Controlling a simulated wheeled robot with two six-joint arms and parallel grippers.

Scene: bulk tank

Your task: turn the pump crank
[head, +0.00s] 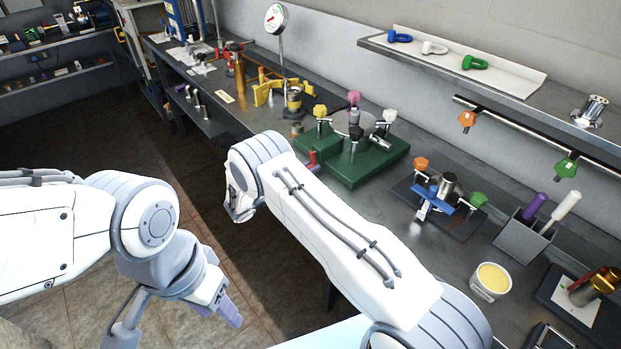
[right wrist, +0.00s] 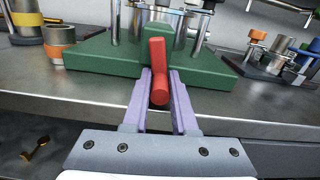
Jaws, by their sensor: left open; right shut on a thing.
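The pump stands on a green base (head: 362,165) on the bench, with steel parts and coloured knobs on top. Its red crank handle (right wrist: 158,72) sticks out from the front of the base and also shows in the head view (head: 312,158). My right gripper (right wrist: 161,98) is shut on the red handle, with its lavender fingers on either side of it. In the head view my right arm hides most of that gripper. My left gripper (head: 227,307) is open and empty, hanging low over the floor, away from the bench.
A fixture with a blue clamp (head: 430,197), a cup of yellow stuff (head: 491,281) and a grey holder with handles (head: 524,238) stand right of the pump. A brass cylinder (head: 293,101) and a gauge (head: 275,19) are left of it. A shelf (head: 470,71) runs above.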

